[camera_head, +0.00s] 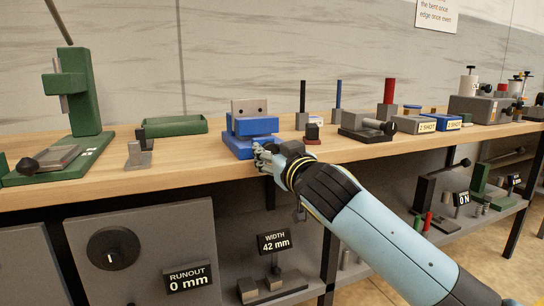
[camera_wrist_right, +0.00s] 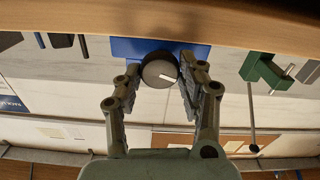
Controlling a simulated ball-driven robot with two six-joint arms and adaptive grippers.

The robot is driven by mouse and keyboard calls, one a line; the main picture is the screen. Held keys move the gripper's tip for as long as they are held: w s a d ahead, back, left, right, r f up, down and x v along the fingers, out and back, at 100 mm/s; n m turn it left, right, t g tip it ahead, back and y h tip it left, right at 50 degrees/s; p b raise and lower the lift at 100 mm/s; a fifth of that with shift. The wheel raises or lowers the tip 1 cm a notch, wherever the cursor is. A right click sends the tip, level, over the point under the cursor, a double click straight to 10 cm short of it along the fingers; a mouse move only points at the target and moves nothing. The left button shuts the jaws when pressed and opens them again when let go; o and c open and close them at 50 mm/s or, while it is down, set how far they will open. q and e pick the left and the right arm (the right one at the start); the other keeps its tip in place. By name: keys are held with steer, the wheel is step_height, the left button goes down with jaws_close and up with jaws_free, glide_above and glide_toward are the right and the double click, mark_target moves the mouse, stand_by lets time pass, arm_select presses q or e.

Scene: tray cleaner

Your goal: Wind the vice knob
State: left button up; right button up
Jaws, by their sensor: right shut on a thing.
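The blue vice (camera_head: 248,126) stands at the front of the wooden bench, with a pale grey jaw plate with two dark holes on top. My right gripper (camera_head: 262,156) is at the vice's front face and hides the knob in the head view. My left gripper is not in view.
The wooden bench (camera_head: 200,172) bears a green press (camera_head: 84,95) at left, a green tray (camera_head: 173,126) and a small grey fixture (camera_head: 138,156). Several posts and gauges stand right of the vice. Below hang a runout dial (camera_head: 113,248) and a "WIDTH 42 mm" sign (camera_head: 273,242).

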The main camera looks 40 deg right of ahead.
steer(key=shift+f+m, duration=0.25)
steer(key=shift+m, duration=0.15)
steer(key=o, duration=1.2)
steer(key=shift+r, duration=0.15)
steer(key=shift+s, duration=0.1)
steer(key=shift+v, duration=5.95)
steer(key=shift+a+r, duration=0.1)
